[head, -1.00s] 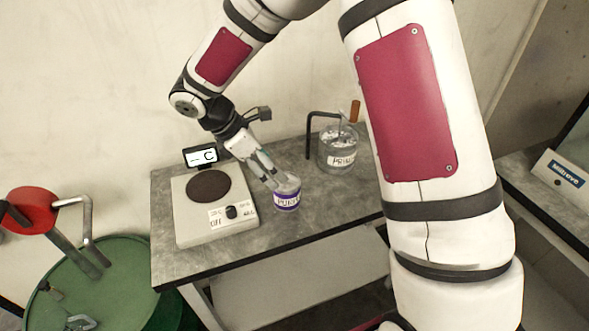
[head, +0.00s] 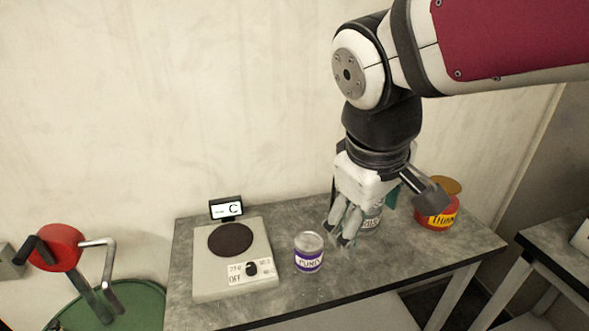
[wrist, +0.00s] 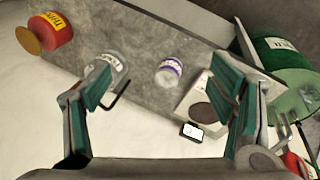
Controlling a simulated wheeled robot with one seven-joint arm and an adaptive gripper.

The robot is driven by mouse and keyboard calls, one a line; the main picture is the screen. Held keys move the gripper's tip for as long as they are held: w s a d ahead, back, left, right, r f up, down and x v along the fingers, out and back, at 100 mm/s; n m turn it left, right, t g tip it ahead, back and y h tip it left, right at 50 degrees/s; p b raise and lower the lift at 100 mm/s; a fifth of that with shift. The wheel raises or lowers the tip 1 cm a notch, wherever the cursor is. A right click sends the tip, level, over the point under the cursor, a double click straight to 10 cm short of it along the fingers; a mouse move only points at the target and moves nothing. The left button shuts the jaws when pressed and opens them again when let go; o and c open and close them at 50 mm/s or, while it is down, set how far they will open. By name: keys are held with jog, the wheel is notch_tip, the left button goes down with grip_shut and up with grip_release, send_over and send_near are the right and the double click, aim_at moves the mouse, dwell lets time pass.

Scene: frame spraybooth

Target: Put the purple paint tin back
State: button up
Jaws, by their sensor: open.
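The purple paint tin (head: 309,252) is a small silver tin with a purple label. It stands upright on the grey table, just right of the hot plate (head: 212,270). My gripper (head: 342,238) is to the right of the tin in the head view, pointing down, apart from it and empty. In the wrist view the purple paint tin (wrist: 169,72) lies between the two open fingers (wrist: 170,95), some way off. The hot plate's dark round disc is bare.
A red thinner can (head: 437,215) is at the right. The table front is clear.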

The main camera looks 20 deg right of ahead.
jog(key=shift+s+a+r+m+t+y, duration=0.15)
jog(key=shift+s+m+t+y, duration=0.25)
jog(key=shift+s+m, duration=0.4)
jog(key=shift+s+a+r+m+t+y, duration=0.2)
jog(key=shift+s+m+t+y, duration=0.3)
jog(key=shift+s, duration=0.5)
jog(key=shift+s+a+r+m+t+y, duration=0.15)
jog(key=shift+s+m+t+y, duration=0.15)
jog(key=shift+s+m, duration=0.55)
